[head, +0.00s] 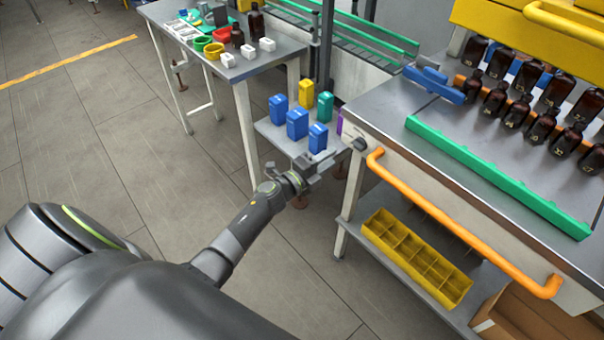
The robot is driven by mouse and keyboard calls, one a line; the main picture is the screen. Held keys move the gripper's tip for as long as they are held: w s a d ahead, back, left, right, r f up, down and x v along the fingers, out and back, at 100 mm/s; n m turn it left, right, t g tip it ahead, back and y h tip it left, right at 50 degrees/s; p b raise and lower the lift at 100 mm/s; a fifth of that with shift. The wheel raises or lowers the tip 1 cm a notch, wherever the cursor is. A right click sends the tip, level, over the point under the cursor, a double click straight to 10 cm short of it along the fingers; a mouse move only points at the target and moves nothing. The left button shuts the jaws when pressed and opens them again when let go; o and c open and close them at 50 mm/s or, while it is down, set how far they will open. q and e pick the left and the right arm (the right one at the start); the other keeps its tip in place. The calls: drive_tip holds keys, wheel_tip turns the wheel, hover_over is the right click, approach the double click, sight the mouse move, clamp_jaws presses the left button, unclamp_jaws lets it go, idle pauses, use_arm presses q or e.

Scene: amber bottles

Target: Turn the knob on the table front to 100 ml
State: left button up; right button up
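The table (405,115) on the right has a pale front face. A small dark knob (360,145) sits on that face near its left corner, beside the end of the orange rail. Its markings are too small to read. My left gripper (332,160) reaches in from the lower left and points at the table front, with its fingers just left of the knob. I cannot tell whether they touch it, or how far apart the fingers are. My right gripper is not in view.
An orange rail (450,222) runs along the table front. A low shelf (266,128) with blue, yellow and green containers lies just behind my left gripper. A yellow divided bin (415,258) is under the table. Amber bottles (495,97) stand on top. Floor at left is clear.

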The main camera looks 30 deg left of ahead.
use_arm(q)
drive_tip(key=v, duration=0.9)
drive_tip(key=shift+s, duration=0.2)
drive_tip(key=s+a+f+n+g+y, duration=0.25)
drive_tip(key=s+f+n, duration=0.3)
drive_tip(key=f, duration=0.45)
drive_tip(key=s+a+f+n+g+y, duration=0.2)
drive_tip(key=s+f+n+y, duration=0.15)
drive_tip(key=s+f, duration=0.45)
drive_tip(key=s+a+f+n+g+y, duration=0.2)
drive_tip(key=s+a+f+n+g, duration=0.3)
drive_tip(key=f, duration=0.6)
drive_tip(key=s+d+f+n+g, duration=0.2)
drive_tip(key=s+f, duration=0.2)
drive_tip(key=s, duration=0.5)
drive_tip(key=s+d+f+n+g, duration=0.2)
drive_tip(key=s+f, duration=0.3)
drive_tip(key=s, duration=0.4)
drive_tip(key=s+d+f+n+g, duration=0.2)
drive_tip(key=s+f+n, duration=0.2)
drive_tip(key=s, duration=0.5)
drive_tip(key=shift+d+f+h+b, duration=0.15)
drive_tip(key=shift+d+h+b, duration=0.15)
drive_tip(key=shift+h, duration=0.1)
drive_tip(key=shift+w, duration=0.1)
